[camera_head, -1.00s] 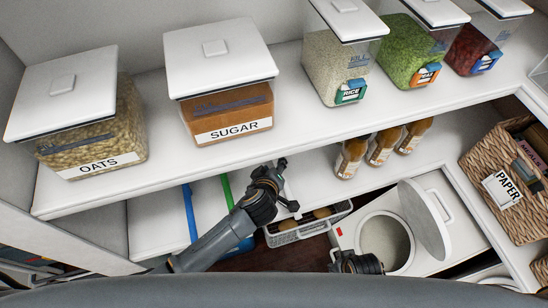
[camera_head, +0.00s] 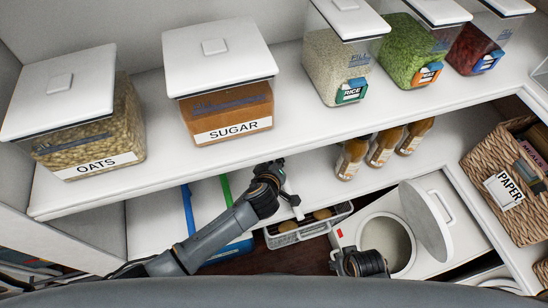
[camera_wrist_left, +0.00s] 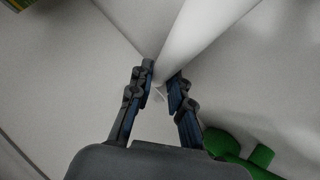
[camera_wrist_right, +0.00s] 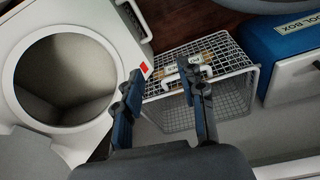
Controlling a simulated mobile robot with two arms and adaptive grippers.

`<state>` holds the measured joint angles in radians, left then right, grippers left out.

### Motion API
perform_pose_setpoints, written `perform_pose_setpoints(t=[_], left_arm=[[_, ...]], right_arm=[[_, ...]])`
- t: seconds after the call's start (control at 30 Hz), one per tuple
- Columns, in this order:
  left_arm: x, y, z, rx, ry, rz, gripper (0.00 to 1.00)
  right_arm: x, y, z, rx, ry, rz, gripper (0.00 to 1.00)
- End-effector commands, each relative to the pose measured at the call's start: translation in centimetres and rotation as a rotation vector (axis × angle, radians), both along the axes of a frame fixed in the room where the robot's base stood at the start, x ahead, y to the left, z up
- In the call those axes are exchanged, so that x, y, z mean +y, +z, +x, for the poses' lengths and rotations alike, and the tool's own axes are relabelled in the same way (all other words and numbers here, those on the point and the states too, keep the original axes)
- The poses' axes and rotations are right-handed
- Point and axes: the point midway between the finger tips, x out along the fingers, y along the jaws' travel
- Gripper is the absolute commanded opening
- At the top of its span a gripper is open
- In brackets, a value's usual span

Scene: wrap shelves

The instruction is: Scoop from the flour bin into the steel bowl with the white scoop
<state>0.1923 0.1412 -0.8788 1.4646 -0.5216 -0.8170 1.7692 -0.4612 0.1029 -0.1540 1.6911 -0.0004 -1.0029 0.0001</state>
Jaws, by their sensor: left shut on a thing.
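My left gripper (camera_head: 287,186) is left of the bin, just in front of the upper shelf's edge. It is shut on a small white piece (camera_wrist_left: 158,96), probably the white scoop's handle; the rest is hard to tell from the white background. My right gripper (camera_wrist_right: 163,82) is open and empty, low beside the bin. I cannot make out the steel bowl.
The upper shelf (camera_head: 300,112) holds oats (camera_head: 95,130), sugar (camera_head: 232,110) and several other lidded containers. A wire basket (camera_head: 300,232) stands left of the bin. Bottles (camera_head: 383,148) stand behind it. A wicker basket (camera_head: 500,185) is at the right.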

Motion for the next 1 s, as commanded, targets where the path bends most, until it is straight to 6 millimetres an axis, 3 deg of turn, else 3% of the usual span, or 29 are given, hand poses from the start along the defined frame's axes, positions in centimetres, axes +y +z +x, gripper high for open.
perform_pose_setpoints(t=[0.37,0.73,1.0], left_arm=[[0.0,0.8,-0.2,0.004,0.0,0.001,0.0],[-0.1,6.8,-0.1,0.001,0.002,-0.003,0.0],[0.0,9.7,-0.1,0.002,0.001,-0.001,0.0]], right_arm=[[0.0,-0.2,-0.1,-0.005,0.0,0.001,0.4],[-0.5,-5.2,-3.3,0.037,0.007,-0.004,0.4],[-0.7,-7.1,-4.9,0.048,0.01,-0.005,0.4]])
